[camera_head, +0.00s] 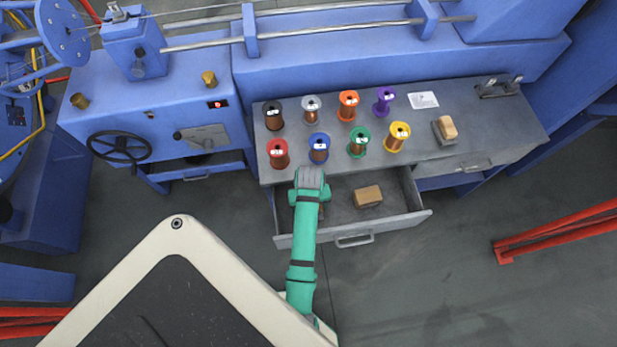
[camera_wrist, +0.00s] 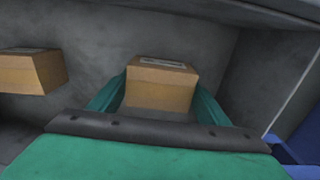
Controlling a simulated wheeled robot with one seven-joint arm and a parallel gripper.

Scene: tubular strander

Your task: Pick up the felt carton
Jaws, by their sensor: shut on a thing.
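My gripper (camera_wrist: 160,92) is shut on a small brown carton (camera_wrist: 160,84), with one green finger on each side of it. The carton has a pale label on top that is too small to read. In the head view my gripper (camera_head: 309,190) is over the left part of the open drawer (camera_head: 340,238) and mostly hides the held carton. A second brown carton (camera_head: 367,196) lies in the drawer to the right; it also shows at the left of the wrist view (camera_wrist: 32,72). I cannot tell from the labels which is the felt carton.
The grey bench top (camera_head: 445,175) above the drawer bears several wire spools, among them a blue one (camera_head: 318,148) close to my gripper. A block (camera_head: 446,128) and a white card (camera_head: 423,100) lie to the right. Red rails (camera_head: 555,232) stand at the far right.

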